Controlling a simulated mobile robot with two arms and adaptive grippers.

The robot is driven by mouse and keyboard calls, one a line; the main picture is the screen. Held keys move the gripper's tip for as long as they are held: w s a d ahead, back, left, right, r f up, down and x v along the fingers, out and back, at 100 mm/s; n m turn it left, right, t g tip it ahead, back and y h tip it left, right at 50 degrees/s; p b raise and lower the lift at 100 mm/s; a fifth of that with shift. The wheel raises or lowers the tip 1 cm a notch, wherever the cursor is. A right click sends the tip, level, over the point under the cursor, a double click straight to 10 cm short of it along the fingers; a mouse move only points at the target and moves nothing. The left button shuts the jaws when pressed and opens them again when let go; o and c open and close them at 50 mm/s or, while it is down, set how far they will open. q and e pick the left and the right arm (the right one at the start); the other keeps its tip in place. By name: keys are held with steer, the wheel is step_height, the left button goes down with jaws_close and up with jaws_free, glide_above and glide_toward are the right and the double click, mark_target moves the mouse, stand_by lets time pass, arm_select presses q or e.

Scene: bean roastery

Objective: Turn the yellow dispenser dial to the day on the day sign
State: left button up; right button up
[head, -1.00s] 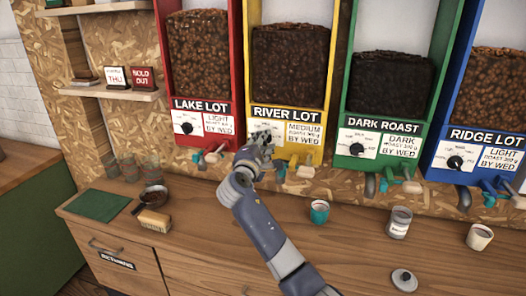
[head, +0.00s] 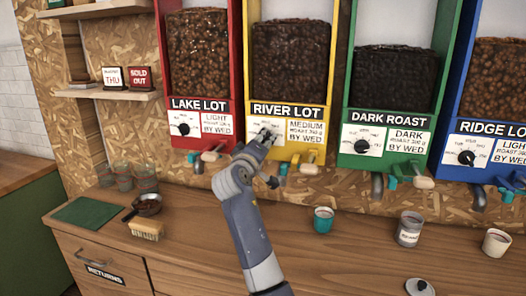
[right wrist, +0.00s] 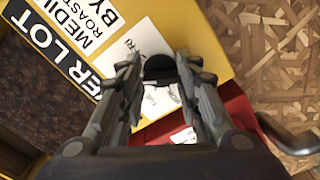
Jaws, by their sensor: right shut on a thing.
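The yellow dispenser (head: 330,100), labelled RIVER LOT, stands between a red and a green one. My right gripper (head: 266,136) is at its white dial plate and hides most of it. In the right wrist view the gripper (right wrist: 160,72) is shut on the black dial (right wrist: 160,68), a finger on each side. Small print shows beside the dial, partly hidden; I cannot tell which day it points to. The day sign (head: 113,77) on the left shelf reads THU. My left gripper is not in view.
Red (head: 160,90), green (head: 345,90) and blue (head: 445,100) dispensers have dials of their own. A SOLD OUT sign (head: 141,78) stands beside the day sign. A teal cup (head: 323,220), a grey tin (head: 409,230) and a white cup (head: 496,242) stand on the counter below.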

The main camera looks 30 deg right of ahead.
steer(key=shift+f+m+b, duration=0.3)
steer(key=shift+m+b, duration=0.2)
steer(key=shift+m, duration=0.2)
steer(key=shift+c, duration=0.2)
steer(key=o, duration=1)
steer(key=shift+c, duration=0.2)
steer(key=shift+o, duration=0.6)
steer(key=shift+r, duration=0.15)
steer(key=v, duration=1.2)
steer(key=shift+a, duration=0.1)
